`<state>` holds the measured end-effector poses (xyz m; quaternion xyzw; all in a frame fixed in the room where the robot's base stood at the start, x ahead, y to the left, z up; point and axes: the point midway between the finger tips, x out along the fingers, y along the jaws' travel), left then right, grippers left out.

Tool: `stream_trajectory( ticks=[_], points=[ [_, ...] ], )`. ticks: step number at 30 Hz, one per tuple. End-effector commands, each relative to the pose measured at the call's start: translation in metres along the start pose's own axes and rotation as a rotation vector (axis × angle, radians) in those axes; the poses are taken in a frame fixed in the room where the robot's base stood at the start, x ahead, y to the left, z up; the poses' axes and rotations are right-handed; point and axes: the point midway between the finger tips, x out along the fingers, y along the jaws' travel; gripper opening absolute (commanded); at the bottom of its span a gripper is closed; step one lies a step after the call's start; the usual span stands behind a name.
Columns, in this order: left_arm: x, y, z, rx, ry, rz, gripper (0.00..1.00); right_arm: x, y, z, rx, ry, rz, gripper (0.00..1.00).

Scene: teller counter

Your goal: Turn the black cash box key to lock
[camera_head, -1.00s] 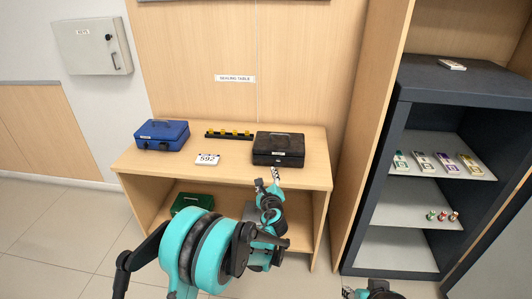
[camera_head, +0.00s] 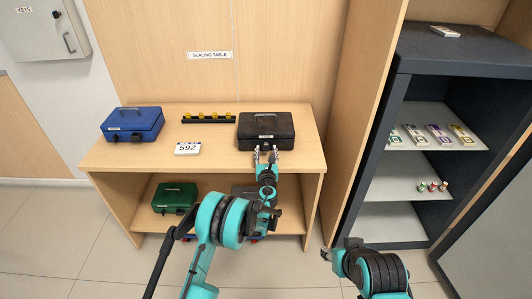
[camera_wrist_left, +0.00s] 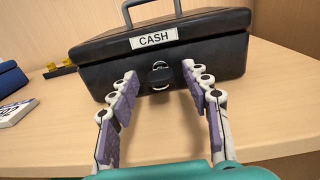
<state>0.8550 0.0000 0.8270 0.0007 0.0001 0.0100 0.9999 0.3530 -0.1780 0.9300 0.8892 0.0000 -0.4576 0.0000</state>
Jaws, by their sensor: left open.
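The black cash box (camera_head: 280,127) stands on the right part of the table and bears a white CASH label (camera_wrist_left: 154,38) in the left wrist view. Its dark round lock or key (camera_wrist_left: 160,73) sits on the front face below the label; its exact turn angle is hard to read. My left gripper (camera_head: 265,152) is in front of the box. In the left wrist view the fingers of the left gripper (camera_wrist_left: 160,82) are open, one on each side of the key, with gaps visible. My right gripper (camera_head: 333,252) shows low in the head view, away from the box; its opening is unclear.
A blue box (camera_head: 132,122), a white 592 card (camera_head: 187,148) and a black strip with yellow pieces (camera_head: 208,118) stand on the table (camera_head: 222,155). A green box (camera_head: 174,196) is on the shelf below. A dark open cabinet (camera_head: 440,75) stands at right.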

Motion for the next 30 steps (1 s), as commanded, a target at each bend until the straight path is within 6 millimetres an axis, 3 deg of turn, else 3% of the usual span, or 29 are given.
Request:
stream_trajectory(
  ticks=[11, 16, 30],
  points=[
    [0.0075, -0.0001, 0.0008, -0.001, 0.0, 0.0, 0.46, 0.0016, 0.0, 0.001, 0.0, 0.0, 0.0, 0.4],
    [0.0074, -0.0001, 0.0008, -0.001, 0.0, 0.0, 0.01, 0.0016, 0.0, 0.001, 0.0, 0.0, 0.0, 0.4],
    [0.0072, 0.0002, 0.0006, -0.074, 0.0, 0.0, 0.0, 0.0016, 0.0, 0.0011, 0.0, 0.0, 0.0, 0.4]
  ],
)
